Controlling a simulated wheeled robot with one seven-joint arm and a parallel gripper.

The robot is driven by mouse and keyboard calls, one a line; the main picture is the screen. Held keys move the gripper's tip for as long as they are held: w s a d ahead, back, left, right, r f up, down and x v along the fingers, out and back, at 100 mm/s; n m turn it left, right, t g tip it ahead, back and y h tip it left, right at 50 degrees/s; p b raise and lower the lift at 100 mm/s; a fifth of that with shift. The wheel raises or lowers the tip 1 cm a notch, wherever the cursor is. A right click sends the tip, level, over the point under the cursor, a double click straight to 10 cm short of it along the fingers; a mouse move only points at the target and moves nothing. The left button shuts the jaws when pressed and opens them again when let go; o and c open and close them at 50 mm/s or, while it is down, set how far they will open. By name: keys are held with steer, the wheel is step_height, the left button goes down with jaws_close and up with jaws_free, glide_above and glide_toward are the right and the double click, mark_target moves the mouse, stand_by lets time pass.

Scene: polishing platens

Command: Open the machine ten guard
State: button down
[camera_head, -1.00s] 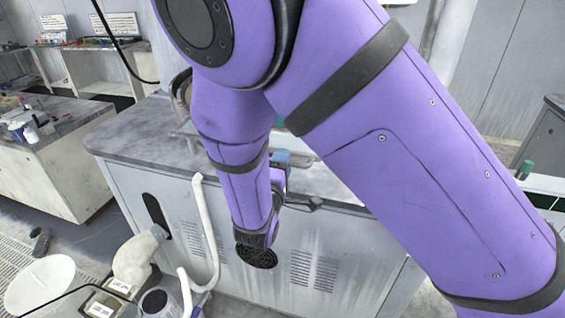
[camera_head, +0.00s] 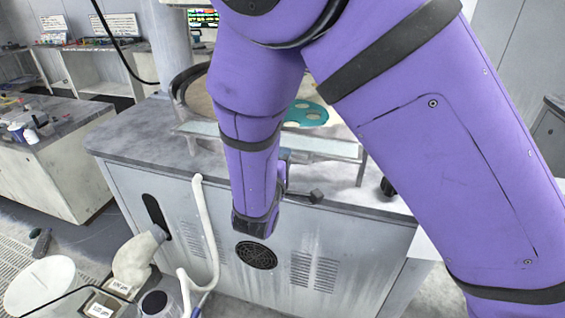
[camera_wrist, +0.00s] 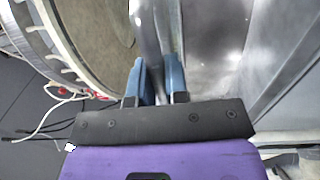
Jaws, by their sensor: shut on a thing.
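The grey machine cabinet (camera_head: 275,262) stands in front of me with a round bowl (camera_head: 187,92) on its top. A pale flat bar (camera_head: 325,148), seemingly part of the guard, runs along the front of the bowl. My gripper (camera_wrist: 158,68) has its two blue fingers closed about a narrow grey bar (camera_wrist: 146,30) in the wrist view, which looks like part of the guard. The bowl's rim (camera_wrist: 58,35) curves at the left there. No machine number is readable.
A teal disc with holes (camera_head: 305,113) lies in the bowl. A white hose (camera_head: 208,235) rises along the cabinet front. A bench (camera_head: 50,165) stands at left.

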steer(key=shift+w+r+g, duration=0.15)
steer(key=shift+r+g, duration=0.25)
steer(key=shift+r, duration=0.4)
steer(key=c, duration=1.1)
jaws_free()
steer(key=shift+c, duration=0.2)
steer(key=v, duration=1)
steer(key=shift+s, duration=0.45)
